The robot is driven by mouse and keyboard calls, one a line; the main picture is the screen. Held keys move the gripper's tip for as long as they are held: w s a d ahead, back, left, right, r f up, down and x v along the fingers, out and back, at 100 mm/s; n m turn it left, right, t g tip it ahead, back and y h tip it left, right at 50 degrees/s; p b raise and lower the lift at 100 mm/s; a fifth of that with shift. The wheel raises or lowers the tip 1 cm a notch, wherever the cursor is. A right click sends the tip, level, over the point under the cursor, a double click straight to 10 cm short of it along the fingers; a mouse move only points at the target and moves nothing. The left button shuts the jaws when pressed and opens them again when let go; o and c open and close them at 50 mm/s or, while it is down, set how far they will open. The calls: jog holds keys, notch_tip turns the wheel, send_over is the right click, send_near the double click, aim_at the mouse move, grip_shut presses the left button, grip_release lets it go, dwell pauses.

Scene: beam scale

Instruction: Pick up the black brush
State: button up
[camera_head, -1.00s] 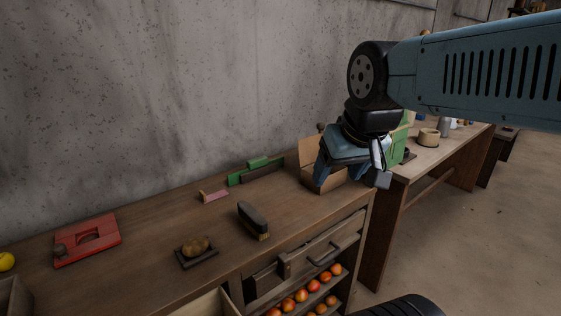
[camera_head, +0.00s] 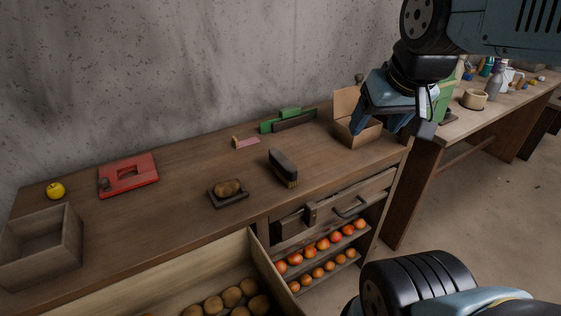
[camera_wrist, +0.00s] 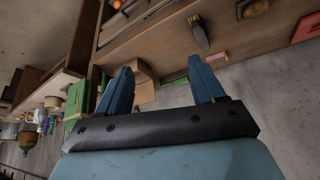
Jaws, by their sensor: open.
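The black brush (camera_head: 282,166) lies on the wooden workbench (camera_head: 205,165), right of the middle of its top, with pale bristles at its near end. In the wrist view the brush (camera_wrist: 200,33) shows beyond my fingers, upside down in the picture. My gripper (camera_head: 390,130) hangs in the air at the right end of the bench, near the cardboard box, to the right of the brush and apart from it. In the wrist view the two blue fingers of my gripper (camera_wrist: 163,82) stand wide apart with nothing held between them.
A small tray with a potato (camera_head: 228,188) sits left of the brush. Green blocks (camera_head: 288,121) and a cardboard box (camera_head: 352,112) stand behind and right. A red board (camera_head: 128,175), yellow apple (camera_head: 56,190) and grey box (camera_head: 40,245) are left. An open drawer (camera_head: 170,285) juts out in front.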

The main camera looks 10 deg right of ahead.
jog(key=w+a+f+n+g, duration=0.25)
jog(key=w+a, duration=0.25)
jog(key=w, duration=0.8)
jog(key=n+g, duration=0.2)
jog(key=g, duration=0.1)
send_over(282, 158)
notch_tip(282, 158, down, 12)
notch_tip(282, 158, down, 13)
jog(key=shift+s+f, duration=0.1)
jog(key=shift+c, duration=0.5)
jog(key=c, duration=1.2)
jog(key=shift+o, duration=0.2)
jog(key=shift+r, duration=0.7)
jog(key=s+r, duration=0.1)
jog(key=r, duration=0.1)
jog(key=s+r, duration=0.2)
jog(key=r, duration=0.1)
jog(key=s+d+r, duration=0.1)
jog(key=r, duration=0.1)
jog(key=shift+s+r, duration=0.3)
jog(key=shift+s, duration=0.1)
jog(key=s+d+r, duration=0.1)
jog(key=s+r, duration=0.3)
jog(key=s, duration=0.5)
jog(key=shift+d, duration=0.4)
